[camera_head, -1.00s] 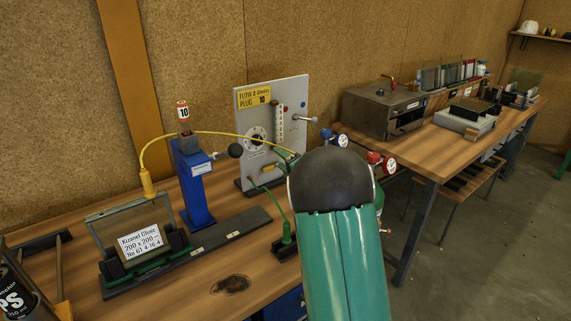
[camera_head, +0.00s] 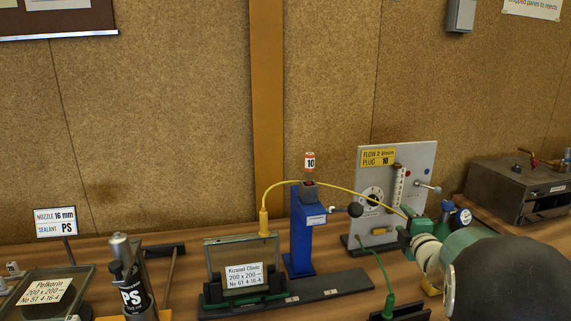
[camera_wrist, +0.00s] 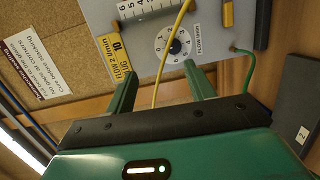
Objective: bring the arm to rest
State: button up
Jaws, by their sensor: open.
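My arm (camera_head: 520,280) reaches in from the lower right of the head view. At its end, my green gripper (camera_head: 408,226) is in front of the grey flow panel (camera_head: 425,165). In the wrist view the two fingers of my gripper (camera_wrist: 161,86) stand apart with nothing clasped between them. The panel, with its dial and yellow label, fills the background there. A yellow hose (camera_wrist: 171,52) runs down the picture behind the gap between the fingers; I cannot tell whether it touches anything of mine.
A blue post (camera_head: 303,240) with a red-and-white "10" plug (camera_head: 310,161) stands left of the panel. A glass pane labelled Kizanel Clinic (camera_head: 238,258) stands in a dark holder. A metal box (camera_head: 515,190) stands behind right.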

jog(key=s+a+r+m+g+h, duration=0.1)
jog(key=s+a+r+m+g, duration=0.2)
jog(key=s+m, duration=0.4)
jog(key=s+a+r+m+g+h, duration=0.1)
jog(key=s+a+m+g+h, duration=0.15)
jog(key=s+a+m, duration=0.4)
jog(key=s+a+f+m+g+y, duration=0.1)
jog(key=s+a+f+m+g, duration=0.1)
jog(key=s, duration=1)
jog(key=s+a+f+m+g+y, duration=0.2)
jog(key=s+a, duration=0.5)
jog(key=s, duration=0.5)
jog(key=shift+s+a+f+g, duration=0.2)
jog(key=shift+f+g, duration=0.25)
jog(key=shift+g, duration=0.8)
jog(key=shift+m+y, duration=0.25)
